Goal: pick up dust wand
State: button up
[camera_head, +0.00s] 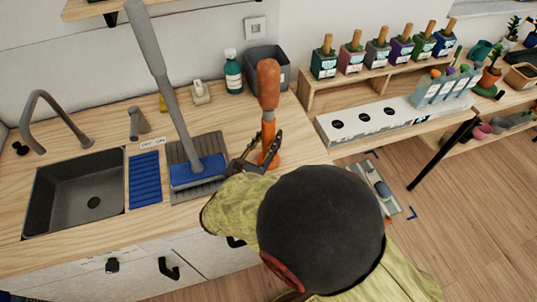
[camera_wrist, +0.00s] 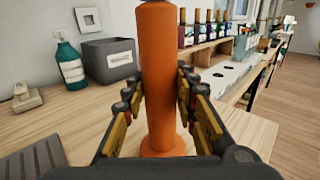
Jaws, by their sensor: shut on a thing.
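The orange wand (camera_head: 268,84), which I take for the dust wand, stands upright on the wooden counter with a thick orange top, a grey neck and an orange lower handle. In the wrist view its handle (camera_wrist: 157,60) runs up the middle, with a flared base that looks to be at the counter surface; I cannot tell if there is a gap. My gripper (camera_head: 258,152) is shut on the handle, with a finger on each side in the wrist view (camera_wrist: 160,92). My arm hides part of the counter's front edge.
A grey-handled tool with a blue head (camera_head: 200,171) stands on the dark ribbed mat (camera_head: 205,145) left of my gripper. Behind are a grey bin (camera_head: 278,68), a teal bottle (camera_head: 233,76) and a soap dispenser (camera_head: 200,93). A sink (camera_head: 75,195) lies left.

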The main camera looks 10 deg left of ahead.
grip_shut()
dwell(0.3)
jog(key=shift+r, duration=0.15)
